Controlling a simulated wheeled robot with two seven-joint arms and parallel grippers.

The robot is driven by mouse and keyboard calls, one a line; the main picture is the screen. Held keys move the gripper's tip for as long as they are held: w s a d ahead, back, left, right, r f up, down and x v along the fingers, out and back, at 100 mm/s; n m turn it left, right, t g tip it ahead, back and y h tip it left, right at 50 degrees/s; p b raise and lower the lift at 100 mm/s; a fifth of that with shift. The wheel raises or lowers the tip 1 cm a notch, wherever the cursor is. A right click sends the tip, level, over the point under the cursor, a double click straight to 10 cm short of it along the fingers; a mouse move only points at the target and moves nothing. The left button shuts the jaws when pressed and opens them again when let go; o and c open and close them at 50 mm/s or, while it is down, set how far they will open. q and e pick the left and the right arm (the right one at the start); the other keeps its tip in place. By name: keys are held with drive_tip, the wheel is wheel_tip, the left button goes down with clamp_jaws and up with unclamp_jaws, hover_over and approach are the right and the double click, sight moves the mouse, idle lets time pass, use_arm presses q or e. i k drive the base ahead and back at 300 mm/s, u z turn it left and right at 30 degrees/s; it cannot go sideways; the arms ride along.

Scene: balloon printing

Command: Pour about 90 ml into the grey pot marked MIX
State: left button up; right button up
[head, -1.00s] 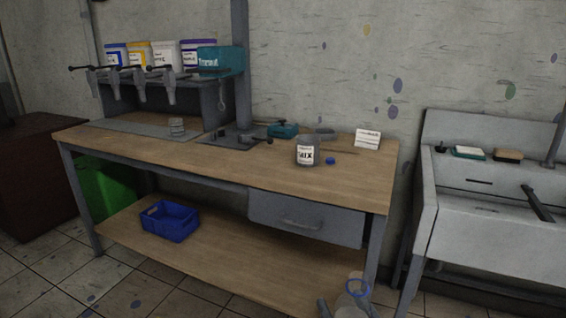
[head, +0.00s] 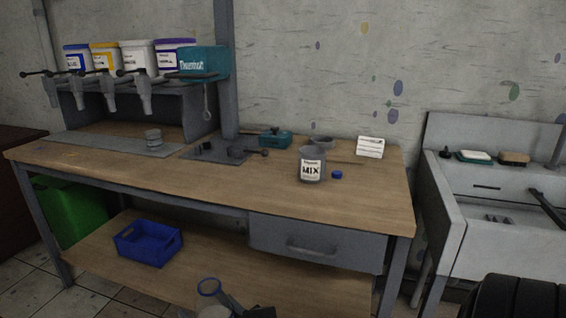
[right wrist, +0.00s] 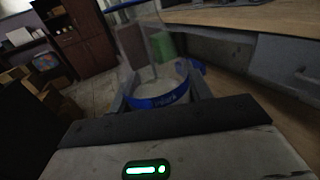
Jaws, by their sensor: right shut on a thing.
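The grey pot marked MIX (head: 312,174) stands upright on the workbench, right of the middle, its label facing me. My right gripper (head: 234,309) is low in front of the bench, below and left of the pot. It is shut on a clear vessel with a blue rim (head: 209,288). In the right wrist view the vessel, with a blue band (right wrist: 160,102), sits between the fingers of the right gripper (right wrist: 160,92). I cannot tell how much liquid is in it. My left gripper is not in view.
The workbench (head: 215,195) has a row of taps (head: 143,92) under paint tubs at the left. A small blue thing (head: 337,174) lies right of the pot, near a white card (head: 369,147). A blue crate (head: 147,243) is on the lower shelf. A sink (head: 500,205) stands right.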

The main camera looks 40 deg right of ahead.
sight(312, 158)
drive_tip(key=z, duration=0.35)
drive_tip(key=i, duration=0.55)
drive_tip(key=z, duration=0.55)
